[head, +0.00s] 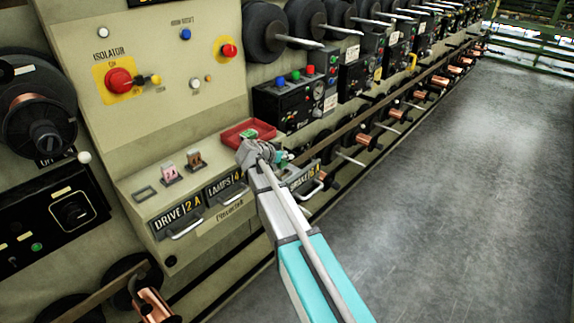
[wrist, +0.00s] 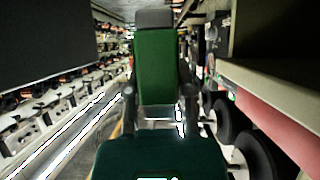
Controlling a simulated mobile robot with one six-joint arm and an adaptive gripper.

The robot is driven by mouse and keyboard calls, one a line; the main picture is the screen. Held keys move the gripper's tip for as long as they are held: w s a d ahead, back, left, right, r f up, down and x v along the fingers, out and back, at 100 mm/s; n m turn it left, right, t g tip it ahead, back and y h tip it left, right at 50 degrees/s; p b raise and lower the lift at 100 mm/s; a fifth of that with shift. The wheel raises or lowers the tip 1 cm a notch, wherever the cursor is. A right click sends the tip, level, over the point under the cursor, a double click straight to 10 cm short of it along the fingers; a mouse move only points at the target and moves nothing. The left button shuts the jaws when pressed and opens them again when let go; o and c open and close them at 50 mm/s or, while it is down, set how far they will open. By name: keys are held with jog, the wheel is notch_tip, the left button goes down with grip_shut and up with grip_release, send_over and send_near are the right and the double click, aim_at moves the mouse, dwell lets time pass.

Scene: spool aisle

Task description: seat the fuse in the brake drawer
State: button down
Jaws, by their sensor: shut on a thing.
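My gripper (head: 262,152) is at the red tray in the head view. In the wrist view it (wrist: 158,100) is shut on a green fuse (wrist: 155,65) with a grey end, standing up between the fingers. A bit of green also shows just above my gripper in the head view. The brake drawer (head: 305,181) has a 6 on its label and a metal handle; my arm covers its left part. Its socket is hidden. The drive drawer (head: 178,219) and lamps drawer (head: 224,186) are to its left.
The red tray (head: 232,134) lies on the ledge behind my gripper. A pink fuse (head: 169,173) and a brown fuse (head: 196,160) stand on the ledge beside an empty frame (head: 145,194). A black gauge box (head: 285,105) is behind. The aisle floor (head: 440,190) is clear.

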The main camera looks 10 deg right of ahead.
aim_at(286, 162)
jog(key=shift+w+d+f+b, duration=0.1)
jog(key=shift+w+f+b, duration=0.4)
jog(key=shift+f+b, duration=0.2)
jog(key=shift+s+f+b, duration=0.1)
jog(key=shift+f+b, duration=1.25)
jog(key=shift+f, duration=0.15)
jog(key=shift+c, duration=2.4)
grip_release()
jog(key=shift+r, duration=0.3)
jog(key=p+v, duration=0.6)
jog(key=v, duration=0.6)
jog(key=shift+s+f, duration=0.1)
jog(key=shift+f, duration=0.05)
